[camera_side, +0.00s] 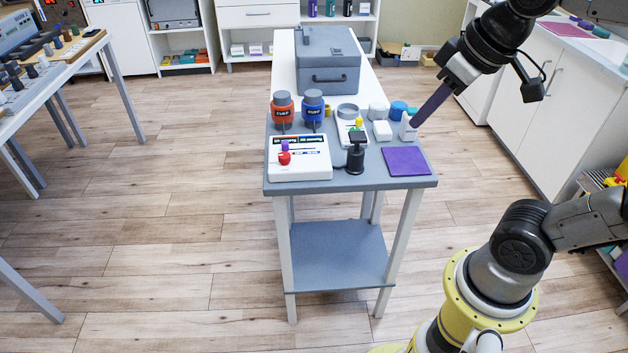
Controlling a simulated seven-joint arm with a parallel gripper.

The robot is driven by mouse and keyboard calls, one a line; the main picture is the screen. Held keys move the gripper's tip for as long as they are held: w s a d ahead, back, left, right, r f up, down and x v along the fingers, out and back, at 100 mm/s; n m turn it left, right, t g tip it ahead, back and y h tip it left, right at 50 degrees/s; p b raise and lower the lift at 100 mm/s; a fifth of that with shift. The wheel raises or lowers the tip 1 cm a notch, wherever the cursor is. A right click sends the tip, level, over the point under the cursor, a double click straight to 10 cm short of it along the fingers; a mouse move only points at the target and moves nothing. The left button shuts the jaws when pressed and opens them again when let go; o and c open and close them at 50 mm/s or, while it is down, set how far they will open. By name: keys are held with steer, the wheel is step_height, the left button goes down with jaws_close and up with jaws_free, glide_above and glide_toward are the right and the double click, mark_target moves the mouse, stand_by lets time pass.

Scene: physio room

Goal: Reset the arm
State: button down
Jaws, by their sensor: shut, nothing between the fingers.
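My gripper (415,123) reaches in from the upper right over the right side of the small grey-topped table (348,188). Its long purple fingers are shut and slant down to the left, with nothing between them. Their tip is in front of or right beside a small white container (406,131) in the picture; I cannot tell whether they touch. A purple square mat (406,161) lies on the table just below the fingertips.
Close by stand a white block (382,131), a blue round container (398,109) and a black stand-like object (356,153). White cabinets (560,100) stand right.

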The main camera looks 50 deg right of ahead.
steer(key=s+f, duration=0.4)
steer(key=f, duration=0.1)
steer(key=shift+s+a+f, duration=0.3)
steer(key=shift+s+a, duration=0.05)
stand_by(0.8)
